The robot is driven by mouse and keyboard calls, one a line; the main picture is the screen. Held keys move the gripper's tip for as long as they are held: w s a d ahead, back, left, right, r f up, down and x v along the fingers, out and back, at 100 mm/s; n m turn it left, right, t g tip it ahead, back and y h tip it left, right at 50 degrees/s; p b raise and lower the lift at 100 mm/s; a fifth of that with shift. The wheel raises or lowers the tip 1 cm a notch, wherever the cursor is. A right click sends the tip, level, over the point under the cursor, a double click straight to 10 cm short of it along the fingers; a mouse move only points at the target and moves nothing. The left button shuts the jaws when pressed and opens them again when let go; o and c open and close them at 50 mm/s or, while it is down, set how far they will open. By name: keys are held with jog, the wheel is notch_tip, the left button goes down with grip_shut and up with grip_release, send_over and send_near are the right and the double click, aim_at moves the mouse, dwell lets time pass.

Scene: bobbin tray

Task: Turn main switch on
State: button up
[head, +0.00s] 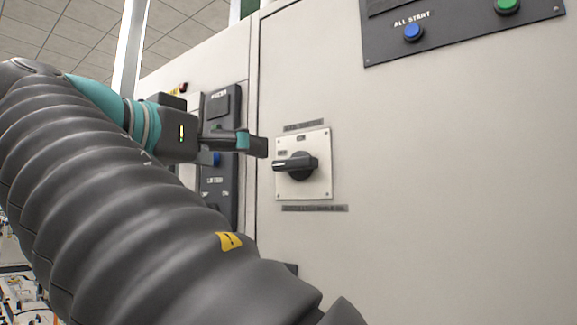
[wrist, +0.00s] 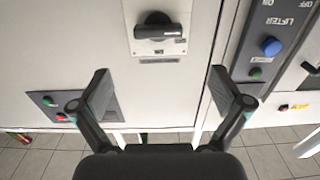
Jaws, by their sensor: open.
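The main switch (head: 302,163) is a black rotary knob on a square white plate on the cabinet front. Its handle lies about level and points left in the head view. In the wrist view the switch (wrist: 158,30) is at the top centre, upside down. Small marks on the plate are too blurred to read. My gripper (head: 262,147) is just left of the plate in the head view, apart from the knob. In the wrist view my gripper (wrist: 160,74) has its two fingers spread wide with nothing between them, and the knob lies beyond the tips.
A dark panel (head: 465,38) with a blue "ALL START" button (head: 413,32) and a green button (head: 507,5) is at upper right. A lifter panel (wrist: 262,70) with a blue button stands beside one finger in the wrist view. The cabinet door around the switch is flat and clear.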

aim_at(290, 164)
jog(key=x, duration=1.4)
jog(key=shift+s+d, duration=0.15)
jog(key=shift+d, duration=0.1)
jog(key=c, duration=0.9)
